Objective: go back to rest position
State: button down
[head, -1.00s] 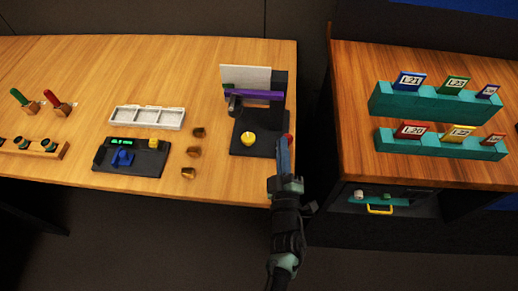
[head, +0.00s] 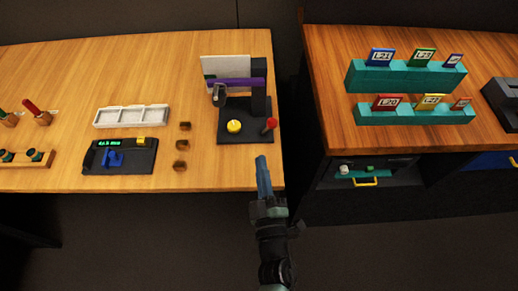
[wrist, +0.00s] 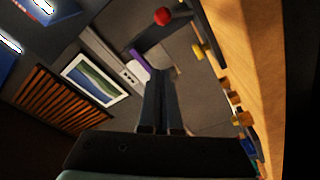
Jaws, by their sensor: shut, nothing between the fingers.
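My gripper (head: 263,178) is shut and empty. In the head view it points up over the front right edge of the light wooden table (head: 200,180), just below the black panel base (head: 244,136). The panel carries a yellow ball (head: 234,126) and a red knob (head: 270,125) on its right side. In the wrist view the closed fingers (wrist: 160,90) reach up the middle with nothing between them. The red knob (wrist: 162,16) shows near the top, apart from the fingers.
Left of the panel are several small brown blocks (head: 181,146), a black device with a blue part (head: 113,158) and a white tray (head: 131,117). A second table (head: 340,130) at right holds teal card racks (head: 408,75). A dark gap lies between the tables.

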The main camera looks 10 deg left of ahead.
jog(key=shift+s+d, duration=0.2)
jog(key=shift+s, duration=0.05)
dwell(0.4)
